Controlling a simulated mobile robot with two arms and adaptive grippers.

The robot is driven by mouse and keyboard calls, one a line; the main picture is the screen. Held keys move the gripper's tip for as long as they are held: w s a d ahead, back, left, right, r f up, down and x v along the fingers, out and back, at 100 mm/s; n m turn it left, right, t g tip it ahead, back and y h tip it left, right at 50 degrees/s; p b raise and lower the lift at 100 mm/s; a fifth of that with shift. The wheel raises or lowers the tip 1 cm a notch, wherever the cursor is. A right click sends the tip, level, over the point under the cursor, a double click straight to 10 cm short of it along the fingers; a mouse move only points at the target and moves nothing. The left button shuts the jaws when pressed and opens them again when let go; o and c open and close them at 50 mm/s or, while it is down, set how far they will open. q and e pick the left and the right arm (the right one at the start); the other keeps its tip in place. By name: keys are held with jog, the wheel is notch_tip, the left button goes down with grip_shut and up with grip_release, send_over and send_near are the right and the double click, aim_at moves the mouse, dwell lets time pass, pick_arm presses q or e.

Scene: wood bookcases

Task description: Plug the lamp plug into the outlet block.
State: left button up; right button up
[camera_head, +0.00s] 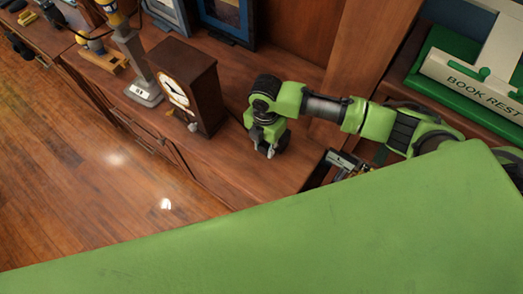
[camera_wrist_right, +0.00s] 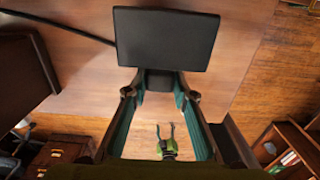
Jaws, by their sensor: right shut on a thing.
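My right gripper (camera_head: 268,150) points down over the wood counter, right of the clock. In the right wrist view its fingertips (camera_wrist_right: 160,84) are closed on a small dark piece, which looks like the lamp plug (camera_wrist_right: 158,80). A wide black block (camera_wrist_right: 165,38), likely the outlet block, is directly beyond it; I cannot tell whether the two touch. A black cord (camera_wrist_right: 55,28) runs left from near the block. The grey lamp (camera_head: 137,66) stands left of the clock. A small green gripper (camera_wrist_right: 167,143) with spread dark fingers, apparently my left, shows over the floor.
A dark wood clock (camera_head: 188,86) stands between the lamp and my right gripper. Picture frames (camera_head: 226,18) are behind it. Small yellow items (camera_head: 95,48) lie at the left. The counter's front edge drops to open floor (camera_head: 95,150).

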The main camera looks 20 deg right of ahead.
jog(key=shift+r+p, duration=0.1)
jog(key=shift+p, duration=1)
dwell(1.9)
jog(key=shift+w+d, duration=0.5)
jog(key=shift+d, duration=0.1)
dwell(0.5)
jog(key=o, duration=1.2)
